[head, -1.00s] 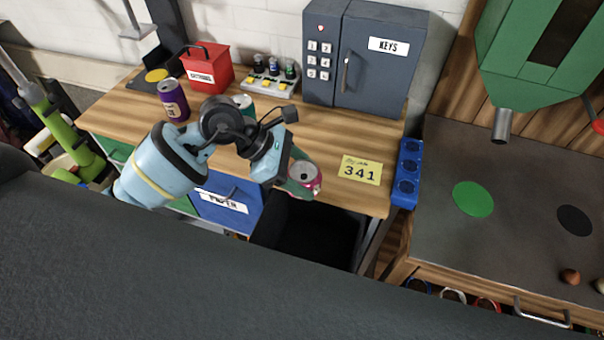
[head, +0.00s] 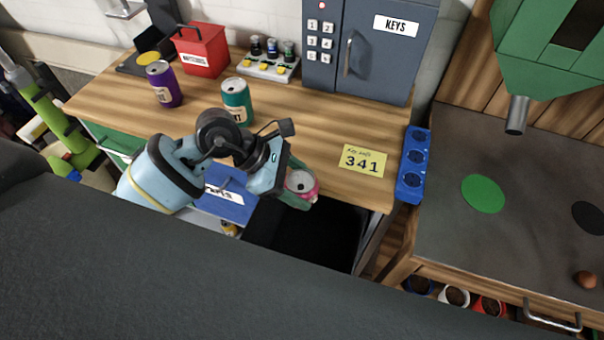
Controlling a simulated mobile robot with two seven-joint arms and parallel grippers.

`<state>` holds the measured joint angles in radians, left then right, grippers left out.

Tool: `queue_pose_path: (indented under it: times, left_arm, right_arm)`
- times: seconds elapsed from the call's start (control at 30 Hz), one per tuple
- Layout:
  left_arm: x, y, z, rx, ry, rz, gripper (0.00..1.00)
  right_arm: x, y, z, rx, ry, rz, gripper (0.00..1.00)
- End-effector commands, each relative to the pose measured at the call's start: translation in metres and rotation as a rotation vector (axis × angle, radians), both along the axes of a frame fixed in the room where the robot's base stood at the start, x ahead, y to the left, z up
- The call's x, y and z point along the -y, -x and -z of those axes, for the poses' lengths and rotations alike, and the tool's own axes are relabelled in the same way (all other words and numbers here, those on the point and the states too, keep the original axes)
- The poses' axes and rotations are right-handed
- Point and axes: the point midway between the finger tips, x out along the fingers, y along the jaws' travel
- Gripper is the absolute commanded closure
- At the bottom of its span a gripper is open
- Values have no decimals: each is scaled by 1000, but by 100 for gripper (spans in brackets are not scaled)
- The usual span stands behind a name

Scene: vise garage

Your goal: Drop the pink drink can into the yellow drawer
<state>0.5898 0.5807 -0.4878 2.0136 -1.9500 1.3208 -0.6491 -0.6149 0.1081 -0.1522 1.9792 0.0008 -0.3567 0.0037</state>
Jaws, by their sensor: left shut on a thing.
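The pink drink can (head: 301,184) is held by my left gripper (head: 297,191) at the front edge of the wooden workbench. The can is roughly upright, its silver top facing the camera. The gripper is shut on it, and the fingers are partly hidden by the can and wrist. Just in front of and below the can is a dark open space (head: 305,238) under the bench. I cannot make out a yellow drawer; blue (head: 225,203) and green (head: 115,148) fronts show at the left, partly behind my arm. My right gripper is not in view.
A purple can (head: 165,90) and a teal can (head: 237,100) stand on the workbench (head: 315,120). A red box (head: 203,52), a grey key safe (head: 372,55), a yellow note (head: 363,161) and a blue socket strip (head: 414,165) are also there. A grey worktop (head: 450,150) lies right.

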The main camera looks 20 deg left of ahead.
Motion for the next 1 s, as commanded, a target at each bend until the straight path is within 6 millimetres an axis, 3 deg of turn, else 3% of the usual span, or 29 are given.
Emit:
queue_pose_path:
  times: [0.2,0.23,0.4,0.73,1.0]
  left_arm:
    - [0,-1,-1,4,0,0,66]
    - [0,-1,-1,4,0,0,39]
    - [0,0,-1,4,0,1,17]
    - [-2,0,-3,4,-1,0,17]
    - [-29,4,-28,5,-3,-1,17]
  right_arm:
    - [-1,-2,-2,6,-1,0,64]
    - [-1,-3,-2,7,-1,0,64]
    - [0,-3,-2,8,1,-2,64]
    - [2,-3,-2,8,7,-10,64]
    - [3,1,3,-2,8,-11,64]
